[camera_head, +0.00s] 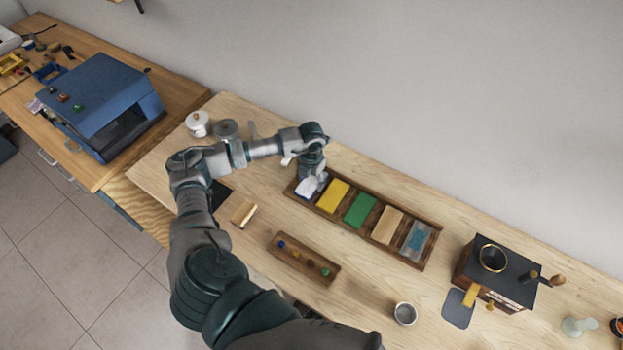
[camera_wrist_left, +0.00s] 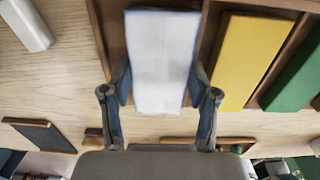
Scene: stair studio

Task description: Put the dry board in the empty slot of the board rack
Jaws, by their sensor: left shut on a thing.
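The board rack (camera_head: 431,252) is a long brown wooden tray with a row of compartments. My left gripper (camera_head: 311,184) is over its left end, shut on a white board (camera_head: 304,188). In the wrist view the white board (camera_wrist_left: 162,45) lies between the two fingers of my left gripper (camera_wrist_left: 160,85), over the leftmost compartment of the rack (camera_wrist_left: 113,30). I cannot tell whether it rests on the floor of that compartment. The other compartments hold a yellow board (camera_head: 333,196), a green board (camera_head: 360,210), a tan board (camera_head: 387,225) and a grey-blue one (camera_head: 415,240).
A small tray (camera_head: 303,258) with coloured knobs and a wooden block (camera_head: 243,213) lie in front of the rack. A white lidded pot (camera_head: 198,123) stands left, a metal cup (camera_head: 405,313) front right, and a dark-topped grinder box (camera_head: 500,271) right. The wall is behind.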

